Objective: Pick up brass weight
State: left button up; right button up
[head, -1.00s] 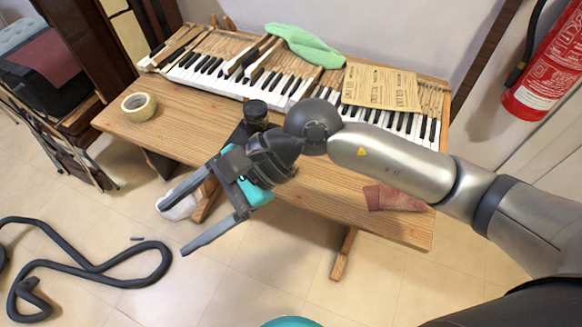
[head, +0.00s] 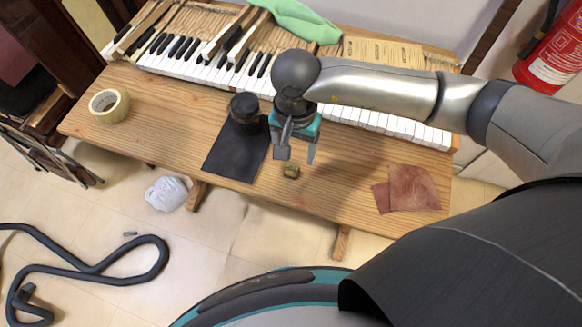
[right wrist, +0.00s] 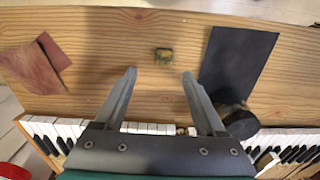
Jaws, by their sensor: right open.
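The brass weight (head: 291,171) is a small, dull yellow-brown piece on the wooden table, near its front edge. In the right wrist view the brass weight (right wrist: 164,56) lies beyond the fingertips, roughly in line with the gap between them. My right gripper (head: 297,156) is open and empty, pointing down above the table, a little behind the weight in the head view. The fingers of my right gripper also show spread in the right wrist view (right wrist: 158,72). They appear apart from the weight. My left gripper is not in view.
Left of the weight lies a black sheet (head: 236,154) with a dark round pot (head: 245,107) at its back. Reddish-brown cloth pieces (head: 414,188) lie right. A tape roll (head: 109,105) stands at the table's left. Piano keys (head: 200,68) run along the back.

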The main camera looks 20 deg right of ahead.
aim_at(292, 170)
notch_tip(292, 170, down, 3)
jog(key=shift+w+f, duration=0.1)
jog(key=shift+f, duration=0.35)
jog(key=shift+a+f, duration=0.1)
jog(key=shift+f, duration=0.2)
jog(key=f, duration=0.3)
jog(key=shift+w+a+f+b, duration=0.15)
jog(key=shift+w+f+b, duration=0.1)
jog(key=shift+b, duration=0.15)
jog(key=shift+f, duration=0.45)
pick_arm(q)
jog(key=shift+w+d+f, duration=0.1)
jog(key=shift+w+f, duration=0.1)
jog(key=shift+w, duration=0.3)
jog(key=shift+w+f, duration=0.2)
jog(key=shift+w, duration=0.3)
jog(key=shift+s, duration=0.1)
pick_arm(e)
grip_shut()
